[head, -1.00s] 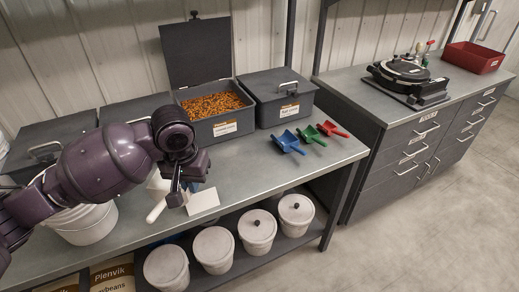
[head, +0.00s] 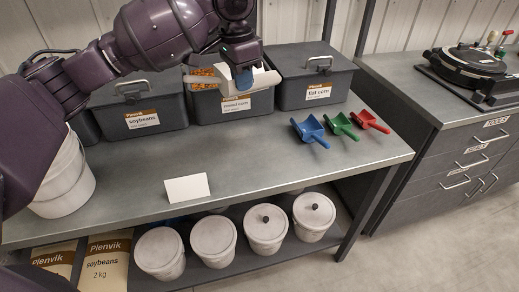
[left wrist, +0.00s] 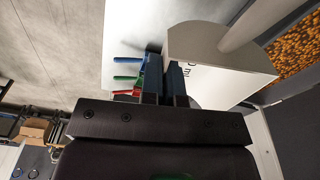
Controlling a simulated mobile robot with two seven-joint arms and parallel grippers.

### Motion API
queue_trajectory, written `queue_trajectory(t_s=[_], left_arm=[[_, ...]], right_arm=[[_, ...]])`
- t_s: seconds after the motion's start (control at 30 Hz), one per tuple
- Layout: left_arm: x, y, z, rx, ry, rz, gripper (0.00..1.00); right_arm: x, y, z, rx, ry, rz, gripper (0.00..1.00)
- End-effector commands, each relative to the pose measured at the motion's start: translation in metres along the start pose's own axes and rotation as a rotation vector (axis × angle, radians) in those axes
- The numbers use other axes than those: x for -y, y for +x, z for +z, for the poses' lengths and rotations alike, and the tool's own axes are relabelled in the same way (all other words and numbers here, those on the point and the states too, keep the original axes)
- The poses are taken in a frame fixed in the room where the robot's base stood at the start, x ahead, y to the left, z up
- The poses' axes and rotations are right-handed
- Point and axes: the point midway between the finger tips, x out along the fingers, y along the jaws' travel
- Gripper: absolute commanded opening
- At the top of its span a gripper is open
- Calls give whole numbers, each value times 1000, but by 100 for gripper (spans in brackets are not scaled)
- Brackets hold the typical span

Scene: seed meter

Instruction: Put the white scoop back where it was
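The white scoop (head: 262,80) is up over the front of the round corn bin (head: 233,108). My left gripper (head: 243,80) is shut on it, and the fingers hide part of it. The scoop also shows beside the fingers in the left wrist view (left wrist: 215,62), with its pale handle reaching up to the right. Orange corn (head: 202,76) shows in the open bin behind the scoop; my arm hides much of it. A blank white card (head: 187,189) stands on the bench, with bare bench around it. My right gripper is not in view.
The closed soybeans bin (head: 143,106) and flat corn bin (head: 314,80) flank the open one. Blue (head: 311,129), green (head: 341,126) and red (head: 370,120) scoops lie at the bench's right. A white bucket (head: 66,182) stands at left.

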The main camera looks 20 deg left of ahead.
Motion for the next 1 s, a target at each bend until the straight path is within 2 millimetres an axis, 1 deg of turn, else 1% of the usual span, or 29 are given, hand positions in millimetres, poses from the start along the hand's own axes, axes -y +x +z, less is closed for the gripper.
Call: queue_trajectory(t_s=[0.03, 0.1, 0.2, 0.3, 0.37, 0.43, 0.47, 0.8, 0.9, 1.0], left_arm=[[8, 11, -6, 7, 41, 10, 0], [13, 8, -13, 6, 99, 14, 0], [18, 5, -18, 4, 157, 16, 0], [20, 2, -21, 3, 191, 18, 0], [21, 4, -22, 3, 199, 18, 0], [21, 12, -21, 3, 203, 19, 0], [21, 18, -21, 4, 204, 19, 0], [21, 93, -14, 6, 203, 22, 0], [21, 114, -12, 6, 202, 21, 0], [21, 129, -11, 5, 202, 20, 0]], right_arm=[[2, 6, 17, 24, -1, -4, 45], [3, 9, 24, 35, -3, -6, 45], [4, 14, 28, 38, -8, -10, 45], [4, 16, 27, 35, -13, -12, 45], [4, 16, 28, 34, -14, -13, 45], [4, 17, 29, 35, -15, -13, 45], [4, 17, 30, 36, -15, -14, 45], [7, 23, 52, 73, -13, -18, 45], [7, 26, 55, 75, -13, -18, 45], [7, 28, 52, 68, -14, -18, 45]])
